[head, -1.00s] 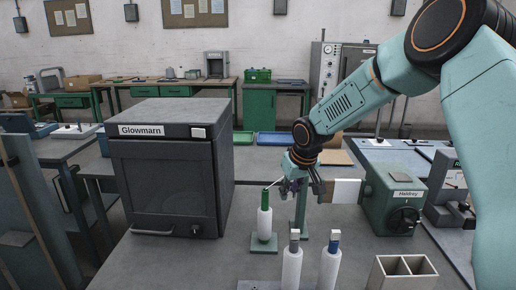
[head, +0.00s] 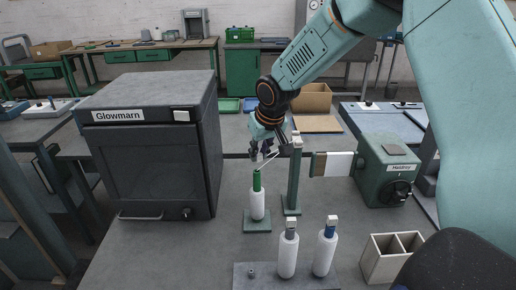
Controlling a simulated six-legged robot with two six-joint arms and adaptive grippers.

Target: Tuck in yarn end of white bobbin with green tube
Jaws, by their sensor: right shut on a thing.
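The white bobbin (head: 257,205) with the green tube (head: 257,181) stands upright on a small green base (head: 257,226), right of the big dark cabinet. A thin white yarn end (head: 268,161) slants from the top of the green tube up and right to my right gripper (head: 265,153). The gripper points down just above the tube, shut on the yarn end; its fingertips are small and partly hidden. My left gripper is not in view.
The dark Glowmarn cabinet (head: 150,150) stands close on the left. A green post (head: 294,180) stands just right of the bobbin, before the green Heldrey machine (head: 388,170). A grey-tubed bobbin (head: 288,256), a blue-tubed bobbin (head: 325,254) and a two-compartment box (head: 372,262) stand in front.

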